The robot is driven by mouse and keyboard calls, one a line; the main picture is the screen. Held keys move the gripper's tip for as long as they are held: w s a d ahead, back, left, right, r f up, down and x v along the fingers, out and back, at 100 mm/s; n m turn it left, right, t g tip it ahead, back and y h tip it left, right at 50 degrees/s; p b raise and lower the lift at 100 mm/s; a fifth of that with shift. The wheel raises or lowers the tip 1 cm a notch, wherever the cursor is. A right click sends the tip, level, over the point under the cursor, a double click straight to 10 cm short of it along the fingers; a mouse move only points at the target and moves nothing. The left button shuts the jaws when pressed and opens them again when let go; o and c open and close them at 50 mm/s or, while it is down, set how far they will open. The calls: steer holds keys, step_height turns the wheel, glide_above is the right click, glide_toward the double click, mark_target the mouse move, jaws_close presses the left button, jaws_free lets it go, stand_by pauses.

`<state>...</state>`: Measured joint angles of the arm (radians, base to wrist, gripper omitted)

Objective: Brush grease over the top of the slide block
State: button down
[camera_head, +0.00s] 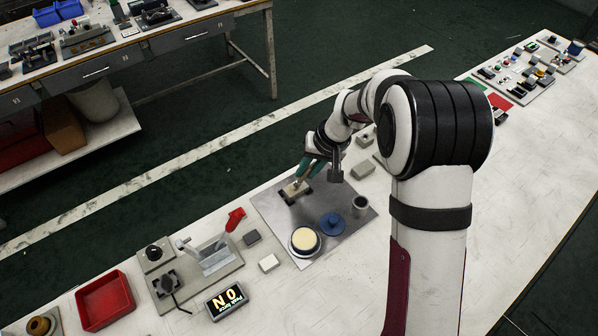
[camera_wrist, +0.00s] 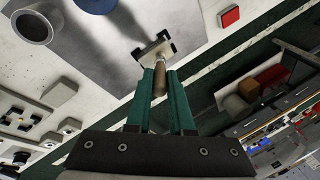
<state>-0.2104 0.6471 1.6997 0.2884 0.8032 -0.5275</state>
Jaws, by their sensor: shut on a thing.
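My gripper (camera_head: 309,170) has green fingers and is shut on a brush, above the far left part of a grey metal plate (camera_head: 335,248). The brush's wooden handle (camera_wrist: 157,82) shows between the fingers in the wrist view. The slide block (camera_head: 289,194), pale on top with dark ends, lies on the plate under the brush; it also shows beyond the fingertips in the wrist view (camera_wrist: 143,52). The bristles are hard to make out, so contact with the block cannot be told. An open tub of cream-coloured grease (camera_head: 304,239) stands at the plate's near edge.
A blue lid (camera_head: 333,223) and a grey cup (camera_head: 360,206) stand on the plate right of the tub. A grey fixture with a red handle (camera_head: 236,219), a lit display (camera_head: 226,300) and a red tray (camera_head: 105,300) are to the left. Small grey blocks lie around the plate.

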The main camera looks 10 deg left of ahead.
steer(key=shift+w+d, duration=1.25)
steer(key=shift+w, duration=0.4)
steer(key=shift+s+a, duration=2.8)
steer(key=shift+s, duration=0.05)
step_height(320, 180, up, 8)
